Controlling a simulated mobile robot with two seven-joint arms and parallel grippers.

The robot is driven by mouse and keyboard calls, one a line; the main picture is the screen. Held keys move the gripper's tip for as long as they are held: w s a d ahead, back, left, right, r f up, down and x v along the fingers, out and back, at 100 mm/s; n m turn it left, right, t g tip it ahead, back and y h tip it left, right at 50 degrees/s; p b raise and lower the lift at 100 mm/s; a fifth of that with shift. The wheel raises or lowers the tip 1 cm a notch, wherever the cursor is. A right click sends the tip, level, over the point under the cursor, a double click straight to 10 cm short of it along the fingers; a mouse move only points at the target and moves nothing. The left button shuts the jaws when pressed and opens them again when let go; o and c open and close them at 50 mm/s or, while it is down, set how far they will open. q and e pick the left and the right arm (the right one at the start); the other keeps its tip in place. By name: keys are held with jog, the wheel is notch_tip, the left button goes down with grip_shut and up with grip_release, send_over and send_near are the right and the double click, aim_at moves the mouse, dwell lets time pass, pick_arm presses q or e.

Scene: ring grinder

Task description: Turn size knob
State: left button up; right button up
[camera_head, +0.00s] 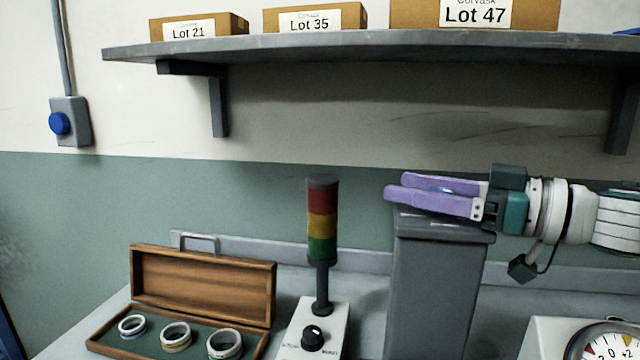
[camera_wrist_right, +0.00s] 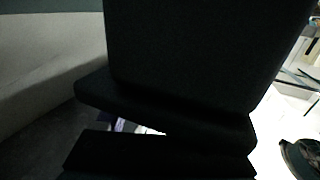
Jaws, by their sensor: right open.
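A black knob (camera_head: 312,338) sits on the sloped face of a white control box (camera_head: 336,318). Small lettering flanks the knob and is hard to read. A signal tower (camera_head: 322,215) with red, yellow and green bands rises from the box behind the knob. My right gripper (camera_head: 388,189) comes in from the right with two purple fingers, apart and empty. It is right of the signal tower, high above and right of the knob, over or beside the grey column's top. My right wrist view is mostly blocked by dark shapes. My left gripper is out of view.
A tall grey column (camera_head: 437,290) stands right of the control box. An open wooden case (camera_head: 203,302) with three rings is at left. A dial gauge (camera_head: 606,345) is at lower right. A shelf (camera_head: 350,43) with labelled boxes hangs above.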

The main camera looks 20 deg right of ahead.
jog(key=b+v, duration=0.1)
jog(key=v, duration=0.9)
jog(key=shift+d, duration=0.1)
dwell(0.4)
